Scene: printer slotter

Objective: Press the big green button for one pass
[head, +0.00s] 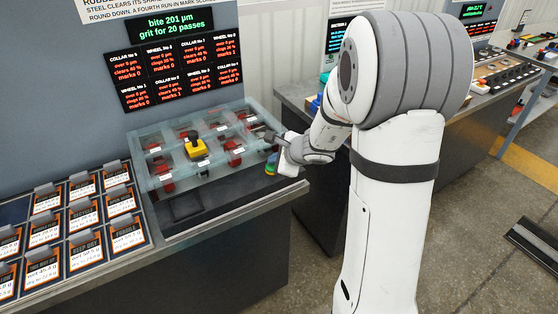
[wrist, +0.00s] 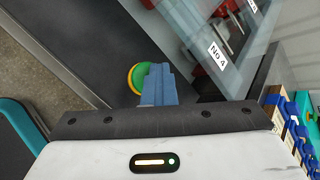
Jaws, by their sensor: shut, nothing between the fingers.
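The big green button (wrist: 135,77) has a yellow ring around it and sits on the dark console top; in the head view it shows as a small green and yellow spot (head: 271,164) at the console's right end. My gripper (wrist: 159,70) is shut and empty, its blue-grey fingers together. In the wrist view the fingers cover the right part of the button. I cannot tell whether the tips touch it. In the head view my gripper (head: 278,163) is beside the button, partly hidden by my wrist.
A screen (head: 180,25) above reads "bite 201 µm, grit for 20 passes". Labelled cards (head: 83,217) fill a rack on the left.

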